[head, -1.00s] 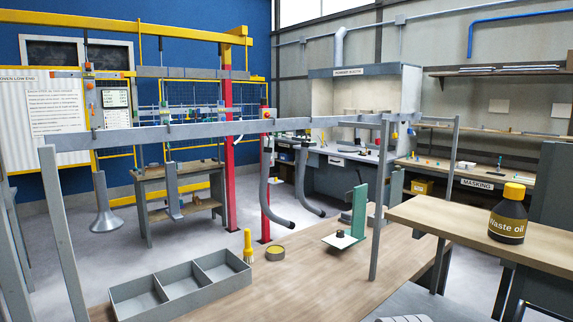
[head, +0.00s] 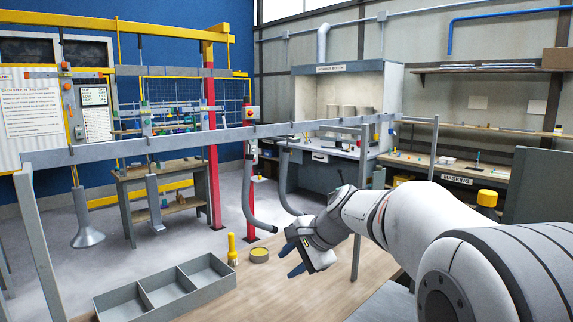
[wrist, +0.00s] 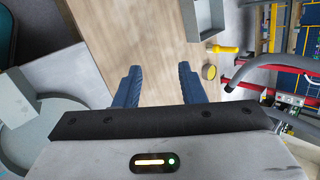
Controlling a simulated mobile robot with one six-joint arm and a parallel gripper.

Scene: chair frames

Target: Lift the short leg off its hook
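Several grey parts hang from the long grey rail (head: 205,138). On the left are a flared, trumpet-shaped piece (head: 86,225) and a short straight leg (head: 154,205) with a small foot. Further right are two curved tubular legs, a nearer one (head: 249,195) and a farther one (head: 285,185). I cannot tell for sure which is the short leg; the hooks are too small to see clearly. My gripper (head: 291,262) is over the bench, below and right of the curved legs. In the wrist view its blue fingers (wrist: 158,88) are apart with nothing between them.
A grey divided tray (head: 168,290), a yellow brush (head: 231,250) and a yellow tin (head: 260,254) are on the wooden bench (head: 225,306). A grey post (head: 357,255) stands close to my wrist.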

